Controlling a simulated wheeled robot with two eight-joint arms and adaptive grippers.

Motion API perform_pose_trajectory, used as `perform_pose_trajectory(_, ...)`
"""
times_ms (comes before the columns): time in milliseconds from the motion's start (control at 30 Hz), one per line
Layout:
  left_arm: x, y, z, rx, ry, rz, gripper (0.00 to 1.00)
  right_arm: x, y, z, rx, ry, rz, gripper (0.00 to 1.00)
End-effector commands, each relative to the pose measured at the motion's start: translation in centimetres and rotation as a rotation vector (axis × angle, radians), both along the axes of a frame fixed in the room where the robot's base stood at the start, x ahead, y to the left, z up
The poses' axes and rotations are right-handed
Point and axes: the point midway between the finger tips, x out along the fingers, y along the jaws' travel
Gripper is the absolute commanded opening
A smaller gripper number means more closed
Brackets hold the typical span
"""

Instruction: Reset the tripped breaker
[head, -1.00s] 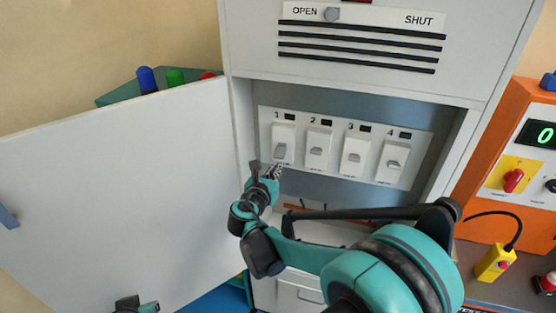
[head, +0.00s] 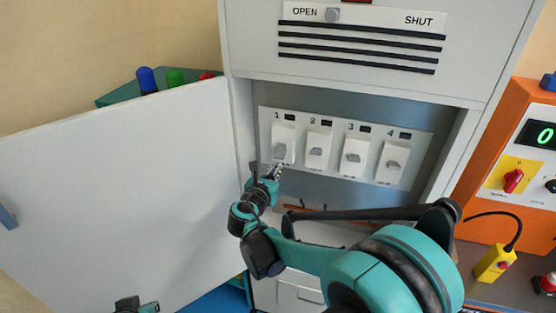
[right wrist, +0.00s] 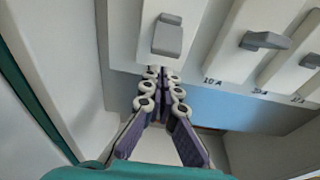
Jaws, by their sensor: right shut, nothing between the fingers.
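A white panel (head: 303,182) inside the cabinet carries breakers numbered 1, 2, 3 and 4. The grey lever of breaker 1 (head: 279,151) hangs lower and flatter than the levers of breaker 2 (head: 316,151), breaker 3 (head: 353,158) and breaker 4 (head: 393,164), which stick out. In the right wrist view, the lever of breaker 1 (right wrist: 168,36) slants down. My right gripper (head: 274,171) is shut and empty just below breaker 1; its fingertips (right wrist: 162,74) show close under that lever. Contact cannot be told. My left gripper (head: 136,305) shows only partly at the bottom edge.
The white cabinet door (head: 120,190) stands open to the left, close to my right gripper. An OPEN/SHUT slider (head: 333,15) is above, with its knob nearer OPEN. An orange machine (head: 500,205) and a yellow pendant (head: 494,263) stand at right.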

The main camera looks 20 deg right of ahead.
Motion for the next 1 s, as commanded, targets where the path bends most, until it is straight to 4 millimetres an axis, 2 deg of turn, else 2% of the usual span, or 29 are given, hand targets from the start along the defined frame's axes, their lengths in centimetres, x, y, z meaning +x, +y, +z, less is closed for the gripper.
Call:
perform_pose_trajectory(333, 0.0, 0.0, 0.1, 0.0, 0.0, 0.0, 0.0, 0.0, 0.0, 0.2, 0.0, 0.0, 0.0, 0.0)
perform_pose_trajectory(600, 0.0, 0.0, 1.4, 0.0, 0.0, 0.0, 0.0, 0.0, 0.0, 1.7, 0.0, 0.0, 0.0, 0.0)
perform_pose_trajectory(867, 0.0, 0.0, -0.1, 0.0, 0.0, 0.0, 0.0, 0.0, 0.0, 0.1, 0.0, 0.0, 0.0, 0.0)
perform_pose_trajectory(1000, 0.0, 0.0, 0.0, 0.0, 0.0, 0.0, 0.0, -0.7, 0.6, 0.2, 0.0, 0.0, 0.003, 0.0)
